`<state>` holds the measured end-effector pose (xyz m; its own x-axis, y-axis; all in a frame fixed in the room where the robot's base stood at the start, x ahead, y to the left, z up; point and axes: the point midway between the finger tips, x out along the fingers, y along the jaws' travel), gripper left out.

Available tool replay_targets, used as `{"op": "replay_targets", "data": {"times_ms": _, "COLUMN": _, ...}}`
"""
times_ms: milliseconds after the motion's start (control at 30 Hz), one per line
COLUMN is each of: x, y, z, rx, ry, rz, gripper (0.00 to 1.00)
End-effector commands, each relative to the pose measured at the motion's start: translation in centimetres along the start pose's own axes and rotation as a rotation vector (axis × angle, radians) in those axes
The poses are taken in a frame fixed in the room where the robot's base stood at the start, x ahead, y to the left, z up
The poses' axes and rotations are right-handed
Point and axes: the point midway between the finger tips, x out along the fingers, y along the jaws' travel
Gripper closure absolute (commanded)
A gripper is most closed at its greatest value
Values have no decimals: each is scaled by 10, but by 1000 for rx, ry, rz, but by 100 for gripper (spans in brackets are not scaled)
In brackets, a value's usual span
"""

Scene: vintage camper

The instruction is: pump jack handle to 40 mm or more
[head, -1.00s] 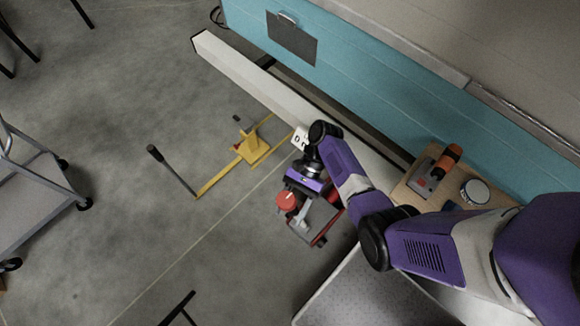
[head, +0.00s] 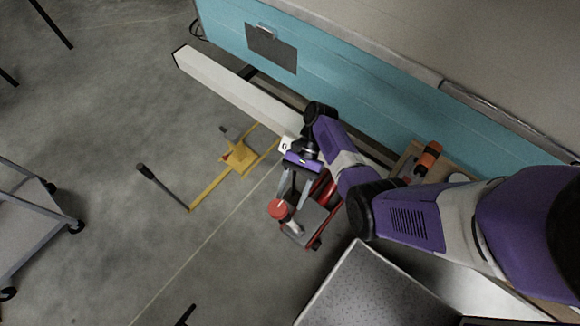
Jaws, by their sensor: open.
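A yellow jack-like frame (head: 238,158) stands on the concrete floor left of my gripper. A long lever with a black grip (head: 146,172) slants up from the far end of its yellow bar, left of the frame. My gripper (head: 292,188) points down at the right of the yellow frame, above a red and grey wheeled device (head: 310,218) with a round red cap (head: 278,208). The jaws are open, apart from the lever. I cannot tell whether the fingers touch the red device, and my wrist hides part of it.
A pale beam (head: 235,88) runs along the teal camper side (head: 340,85). A grey cart (head: 25,215) stands at the left. A wooden board with an orange-handled tool (head: 428,158) is at the right, partly behind my arm. Floor around the lever is clear.

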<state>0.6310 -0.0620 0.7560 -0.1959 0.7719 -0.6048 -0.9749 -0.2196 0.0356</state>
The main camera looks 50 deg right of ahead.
Motion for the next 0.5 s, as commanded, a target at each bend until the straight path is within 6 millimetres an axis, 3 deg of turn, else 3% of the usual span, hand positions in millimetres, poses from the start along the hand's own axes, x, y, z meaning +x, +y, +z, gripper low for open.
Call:
{"op": "replay_targets", "data": {"times_ms": 267, "x": 0, "y": 4, "z": -4, "rx": 10, "ry": 60, "rz": 15, "gripper": 48}}
{"op": "replay_targets", "data": {"times_ms": 500, "x": -3, "y": 9, "z": -2, "rx": 28, "ry": 308, "rz": 47, "gripper": 48}}
